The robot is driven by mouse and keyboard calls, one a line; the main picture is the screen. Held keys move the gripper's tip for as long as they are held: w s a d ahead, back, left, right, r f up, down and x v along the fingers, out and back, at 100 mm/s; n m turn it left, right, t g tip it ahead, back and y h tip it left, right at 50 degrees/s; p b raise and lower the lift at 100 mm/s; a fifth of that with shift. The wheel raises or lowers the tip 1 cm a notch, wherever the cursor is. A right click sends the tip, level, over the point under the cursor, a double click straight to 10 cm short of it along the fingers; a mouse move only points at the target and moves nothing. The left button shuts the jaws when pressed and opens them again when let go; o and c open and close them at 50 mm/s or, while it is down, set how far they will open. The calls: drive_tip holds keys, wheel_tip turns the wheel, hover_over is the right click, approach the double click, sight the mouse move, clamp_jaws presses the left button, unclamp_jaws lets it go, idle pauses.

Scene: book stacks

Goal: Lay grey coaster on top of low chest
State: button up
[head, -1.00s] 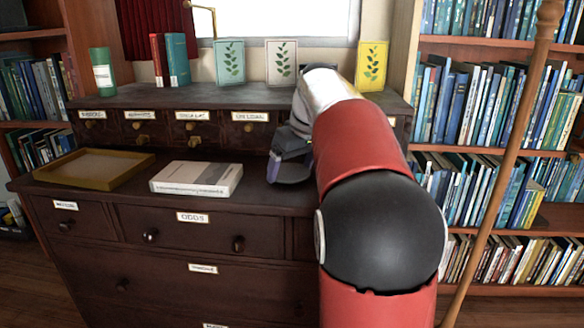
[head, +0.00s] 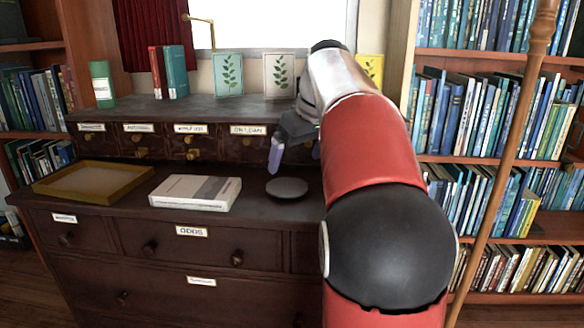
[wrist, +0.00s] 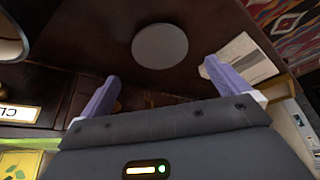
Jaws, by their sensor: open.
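The grey coaster (head: 287,188) is a round, flat disc lying on the dark wooden low chest (head: 255,203), to the right of a white book. It also shows whole in the wrist view (wrist: 160,46), on the dark top, beyond my fingertips. My gripper (head: 296,154) is above and behind the coaster, apart from it, near the small label-fronted drawers. In the wrist view its two purple fingers (wrist: 158,82) are spread wide with nothing between them. The far finger is partly hidden in the head view.
A white book (head: 195,192) and a shallow yellow-brown tray (head: 50,192) sit left of the coaster. The raised drawer unit (head: 160,116) behind carries leaf-pattern cards, books and a green cylinder (head: 102,84). A wooden pole (head: 503,170) stands at right before bookshelves.

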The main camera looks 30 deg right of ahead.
drive_tip(key=p+v, duration=0.1)
drive_tip(key=v, duration=0.3)
drive_tip(key=shift+r, duration=0.25)
drive_tip(key=shift+s, duration=0.1)
